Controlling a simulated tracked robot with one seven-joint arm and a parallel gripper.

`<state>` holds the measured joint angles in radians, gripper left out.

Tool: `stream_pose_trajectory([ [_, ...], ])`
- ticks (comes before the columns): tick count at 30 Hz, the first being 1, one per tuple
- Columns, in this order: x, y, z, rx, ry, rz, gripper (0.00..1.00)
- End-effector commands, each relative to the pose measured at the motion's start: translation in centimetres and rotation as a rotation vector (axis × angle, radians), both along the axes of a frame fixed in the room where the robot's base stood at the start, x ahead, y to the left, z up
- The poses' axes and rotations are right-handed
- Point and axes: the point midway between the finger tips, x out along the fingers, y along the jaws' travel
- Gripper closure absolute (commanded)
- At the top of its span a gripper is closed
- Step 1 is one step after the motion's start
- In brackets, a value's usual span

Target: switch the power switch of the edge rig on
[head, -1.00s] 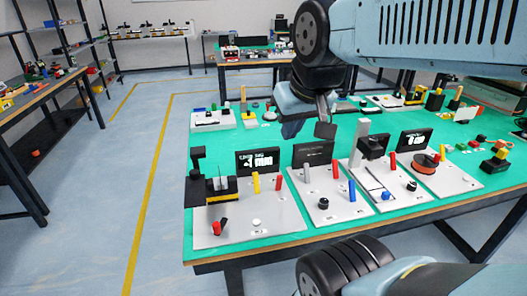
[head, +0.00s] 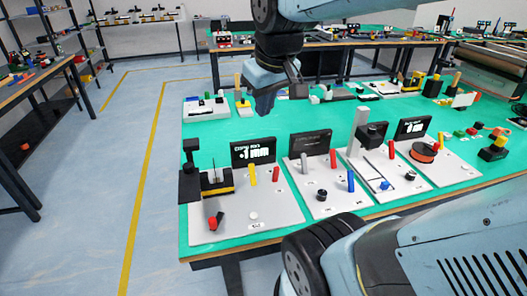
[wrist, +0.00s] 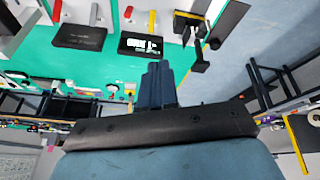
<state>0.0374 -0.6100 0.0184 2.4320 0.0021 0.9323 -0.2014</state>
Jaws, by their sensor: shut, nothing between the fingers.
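The leftmost white rig (head: 275,210) stands at the near left of the green table; its lit screen (head: 253,150) ends in "mm", and its small heading may name the edge rig, but I cannot read it surely. It carries a red-tipped lever (head: 212,223) at its front left, a yellow post (head: 253,176), a red post (head: 276,174) and a white knob (head: 253,216). Which part is the power switch, and its position, I cannot tell. My gripper (head: 265,106) is shut and empty above the table, behind the screens. Its dark blue fingers (wrist: 157,82) lie together in the wrist view.
More rigs stand to the right, with a dark screen (head: 311,142), a grey column (head: 358,130) and an orange disc (head: 424,152). A black upright device (head: 190,172) stands at the left rig's edge. The green table (head: 215,134) is bare behind the left rig.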

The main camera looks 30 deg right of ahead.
Motion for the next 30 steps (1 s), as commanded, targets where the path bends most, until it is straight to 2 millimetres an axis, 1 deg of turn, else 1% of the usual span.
stream_pose_trajectory([
  [1,1.2,-0.4,-0.3,-0.019,0.034,0.038,1.0],
  [8,5.9,-2.2,-1.8,-0.094,0.178,0.264,1.0],
  [14,10.0,-4.1,-4.0,-0.122,0.296,0.468,1.0],
  [21,14.5,-6.8,-7.8,-0.114,0.421,0.725,1.0],
  [27,17.7,-9.2,-11.8,-0.073,0.505,0.941,1.0],
  [30,18.9,-10.3,-13.8,-0.046,0.535,1.039,1.0],
])
